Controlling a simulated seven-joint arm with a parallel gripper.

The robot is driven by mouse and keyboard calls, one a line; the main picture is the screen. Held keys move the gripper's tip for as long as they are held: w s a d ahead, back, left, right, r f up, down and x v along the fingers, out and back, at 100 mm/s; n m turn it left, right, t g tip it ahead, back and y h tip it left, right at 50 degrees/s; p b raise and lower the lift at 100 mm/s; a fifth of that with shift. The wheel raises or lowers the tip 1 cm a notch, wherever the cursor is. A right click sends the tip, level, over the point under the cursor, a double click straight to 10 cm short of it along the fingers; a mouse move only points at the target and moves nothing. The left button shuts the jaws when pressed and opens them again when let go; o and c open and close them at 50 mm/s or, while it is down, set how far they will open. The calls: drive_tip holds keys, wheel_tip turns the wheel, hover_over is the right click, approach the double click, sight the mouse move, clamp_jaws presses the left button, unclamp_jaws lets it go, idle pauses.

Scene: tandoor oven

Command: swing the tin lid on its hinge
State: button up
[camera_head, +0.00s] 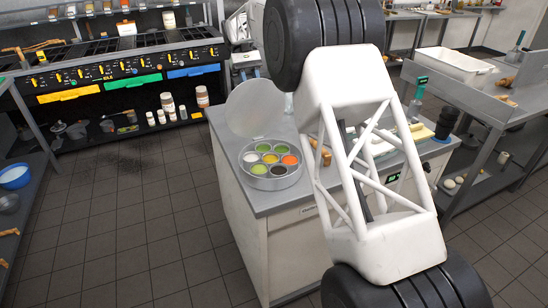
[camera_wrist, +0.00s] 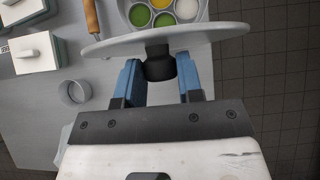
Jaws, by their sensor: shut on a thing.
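The round tin (camera_head: 271,183) stands on the metal counter near its left edge, with several cups of coloured contents inside. Its grey disc lid (camera_head: 255,110) stands up, steeply tilted, at the tin's back edge. In the wrist view the lid (camera_wrist: 215,33) is seen nearly edge-on, with part of the tin (camera_wrist: 203,8) beyond it. My gripper (camera_wrist: 160,75) has its blue fingers on both sides of the lid's black knob (camera_wrist: 160,65) and is shut on it. The hinge is not clearly visible.
The counter (camera_head: 277,202) also bears a wooden-handled tool (camera_wrist: 91,18), a small grey ring-shaped cup (camera_wrist: 74,92) and pale blocks (camera_wrist: 36,52). Another counter with a white tray (camera_head: 455,65) stands at the right. Tiled floor lies open at the left.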

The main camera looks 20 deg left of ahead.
drive_tip(key=shift+w+a+f, duration=0.1)
drive_tip(key=shift+w+a, duration=0.15)
drive_tip(key=shift+a, duration=0.05)
drive_tip(key=o, duration=0.8)
